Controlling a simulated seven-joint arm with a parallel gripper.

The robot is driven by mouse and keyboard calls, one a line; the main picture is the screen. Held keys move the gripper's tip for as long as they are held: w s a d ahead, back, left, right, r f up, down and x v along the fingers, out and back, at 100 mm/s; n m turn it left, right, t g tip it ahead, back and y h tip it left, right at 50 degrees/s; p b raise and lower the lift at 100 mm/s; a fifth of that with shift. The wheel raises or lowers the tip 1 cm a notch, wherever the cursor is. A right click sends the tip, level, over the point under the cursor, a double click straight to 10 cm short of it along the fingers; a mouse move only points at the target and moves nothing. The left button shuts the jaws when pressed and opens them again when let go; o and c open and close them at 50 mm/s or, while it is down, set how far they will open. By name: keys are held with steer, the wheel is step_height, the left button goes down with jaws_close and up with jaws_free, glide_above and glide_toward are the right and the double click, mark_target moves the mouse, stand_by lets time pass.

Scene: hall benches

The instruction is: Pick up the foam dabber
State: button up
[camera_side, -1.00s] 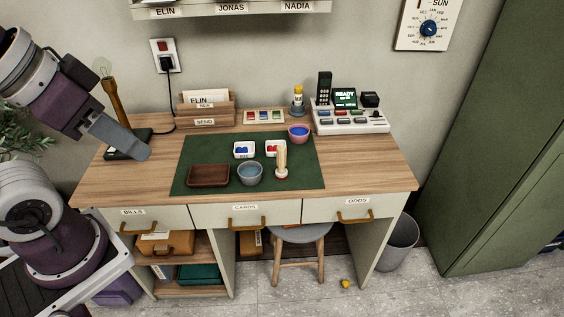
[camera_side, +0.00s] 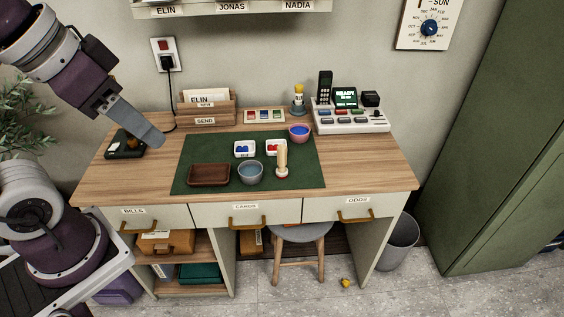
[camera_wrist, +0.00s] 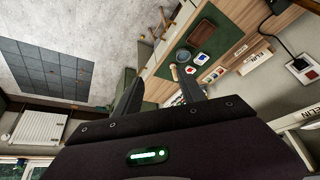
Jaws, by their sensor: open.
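The foam dabber (camera_side: 282,160) appears to be the pale wooden-handled piece with a light, reddish-edged base. It stands upright on the green mat (camera_side: 305,180), right of the grey-blue bowl (camera_side: 250,172). In the wrist view the dabber (camera_wrist: 174,72) shows small, between and beyond my fingers. My gripper (camera_side: 158,142) is above the desk's left part, left of the mat and well apart from the dabber. In the wrist view my gripper (camera_wrist: 158,90) has its fingers spread with nothing between them.
On the mat are a brown tray (camera_side: 209,175) and two white dishes with blue (camera_side: 244,149) and red (camera_side: 275,147) contents. A letter holder (camera_side: 207,114) and a device console (camera_side: 350,122) stand behind. The desk's right side is clear.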

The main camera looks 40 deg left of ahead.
steer(key=w+m+g, duration=0.1)
steer(key=w+m, duration=0.1)
steer(key=w, duration=0.9)
steer(key=m+g, duration=0.4)
steer(key=m, duration=0.3)
glide_above(282, 158)
steer(key=f, duration=2.5)
steer(key=shift+w+a, duration=0.2)
steer(key=shift+w, duration=0.2)
steer(key=f, duration=0.6)
steer(key=shift+a+f, duration=0.25)
steer(key=shift+f, duration=0.35)
jaws_close()
